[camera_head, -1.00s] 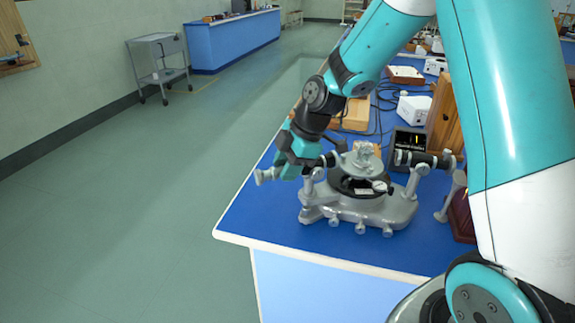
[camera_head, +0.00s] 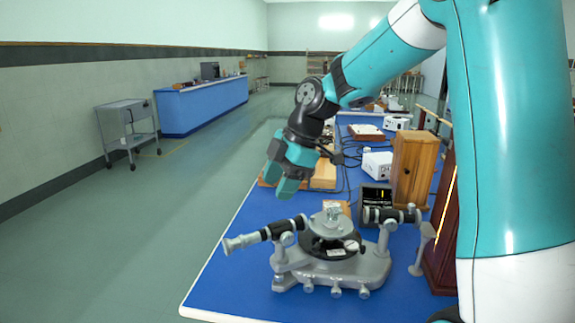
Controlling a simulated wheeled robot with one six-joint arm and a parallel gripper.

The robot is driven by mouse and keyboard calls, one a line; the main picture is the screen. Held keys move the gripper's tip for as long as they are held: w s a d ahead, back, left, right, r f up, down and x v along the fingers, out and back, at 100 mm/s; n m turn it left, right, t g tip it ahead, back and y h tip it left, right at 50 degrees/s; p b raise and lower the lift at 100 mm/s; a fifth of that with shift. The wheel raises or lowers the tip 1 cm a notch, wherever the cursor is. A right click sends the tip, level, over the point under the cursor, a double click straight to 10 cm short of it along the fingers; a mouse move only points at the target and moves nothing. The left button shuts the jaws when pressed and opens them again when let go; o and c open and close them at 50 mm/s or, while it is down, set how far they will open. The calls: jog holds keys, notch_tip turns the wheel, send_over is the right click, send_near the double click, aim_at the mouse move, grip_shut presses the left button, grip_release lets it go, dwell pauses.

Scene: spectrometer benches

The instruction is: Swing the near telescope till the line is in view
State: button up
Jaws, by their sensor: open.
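The spectrometer (camera_head: 330,270) is a grey metal instrument with a black round table, standing at the near end of the blue bench. Its black and silver telescope (camera_head: 265,233) points out to the left. A second black tube (camera_head: 390,215) points right, towards a dark red lamp housing (camera_head: 440,225) with a bright yellow slit. A small dark screen (camera_head: 376,196) stands behind the spectrometer; I make out no clear line on it. My gripper (camera_head: 282,188) has teal fingers, is open and empty, and hangs above the telescope, apart from it.
A wooden cabinet (camera_head: 413,170), a white box (camera_head: 377,164) and wooden blocks (camera_head: 322,175) with cables stand farther back on the blue bench (camera_head: 225,285). A grey trolley (camera_head: 128,125) and another blue bench (camera_head: 200,108) stand at the left. The floor left of the bench is clear.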

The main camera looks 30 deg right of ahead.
jog(key=v, duration=0.4)
jog(key=shift+r, duration=0.2)
dwell(0.3)
jog(key=s+a+f+m+g, duration=0.1)
jog(key=s+a+f+m, duration=0.1)
jog(key=s+a+m, duration=0.3)
jog(key=s+a+f+m+g, duration=0.1)
jog(key=s+a+m, duration=0.4)
jog(key=s+a, duration=0.6)
jog(key=s+f, duration=0.1)
jog(key=s, duration=0.5)
jog(key=shift+s+a+f, duration=0.25)
jog(key=shift+a+f, duration=0.05)
dwell(1.6)
